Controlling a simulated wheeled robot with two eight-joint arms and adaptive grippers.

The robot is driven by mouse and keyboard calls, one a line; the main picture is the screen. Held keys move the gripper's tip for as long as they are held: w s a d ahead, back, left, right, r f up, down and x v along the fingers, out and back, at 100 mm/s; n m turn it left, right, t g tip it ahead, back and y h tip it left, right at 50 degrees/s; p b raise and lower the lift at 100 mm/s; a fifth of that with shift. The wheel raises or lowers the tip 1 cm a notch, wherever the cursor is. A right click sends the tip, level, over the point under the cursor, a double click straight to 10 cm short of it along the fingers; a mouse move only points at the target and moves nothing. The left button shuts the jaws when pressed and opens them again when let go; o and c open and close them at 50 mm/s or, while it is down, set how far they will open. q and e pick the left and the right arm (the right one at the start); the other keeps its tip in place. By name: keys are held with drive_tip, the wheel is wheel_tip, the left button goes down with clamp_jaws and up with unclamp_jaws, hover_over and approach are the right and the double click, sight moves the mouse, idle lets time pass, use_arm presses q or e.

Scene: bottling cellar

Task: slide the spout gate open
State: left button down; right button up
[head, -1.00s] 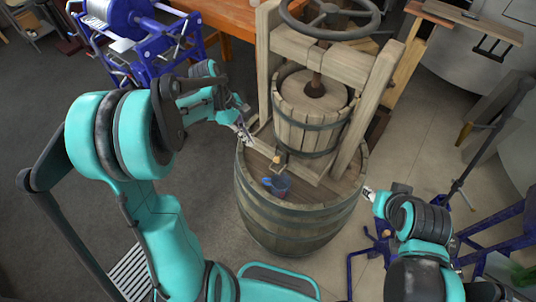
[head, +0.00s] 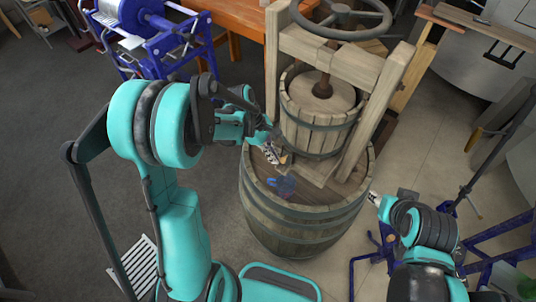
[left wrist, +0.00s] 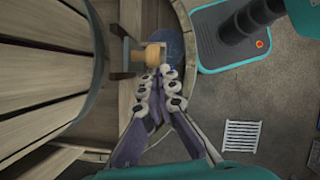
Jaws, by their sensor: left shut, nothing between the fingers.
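The wooden press basket (head: 313,125) stands on a large barrel (head: 300,228). A spout with a light wooden knob (left wrist: 155,54) shows in the left wrist view; I take the knob to be on the spout gate. My left gripper (head: 273,156) is shut and empty at the spout, hiding most of it in the head view. In the left wrist view its fingertips (left wrist: 167,74) are right beside the knob; I cannot tell whether they touch. A blue jug (head: 282,187) stands on the barrel top below the spout. My right gripper (head: 374,198) is right of the barrel, too small to judge.
The press frame's post (head: 375,100) and handwheel (head: 340,18) rise around the basket. A blue machine (head: 150,35) stands at the back left, beside an orange-brown table (head: 240,20).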

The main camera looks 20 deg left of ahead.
use_arm(q)
drive_tip(key=shift+w, duration=0.15)
use_arm(e)
drive_tip(key=shift+w, duration=0.1)
use_arm(q)
wheel_tip(320, 180, up, 4)
drive_tip(key=shift+f+p, duration=0.15)
drive_tip(key=shift+p, duration=0.75)
use_arm(e)
drive_tip(key=shift+r, duration=0.9)
use_arm(q)
drive_tip(key=shift+f, duration=0.1)
use_arm(e)
drive_tip(key=shift+f, duration=0.1)
use_arm(q)
drive_tip(key=a+f+b, duration=0.3)
drive_tip(key=p+v, duration=0.1)
drive_tip(key=v, duration=0.9)
drive_tip(key=shift+r+p, duration=0.25)
drive_tip(key=shift+p, duration=0.05)
use_arm(e)
drive_tip(key=shift+a+f, duration=0.6)
drive_tip(key=shift+f, duration=0.05)
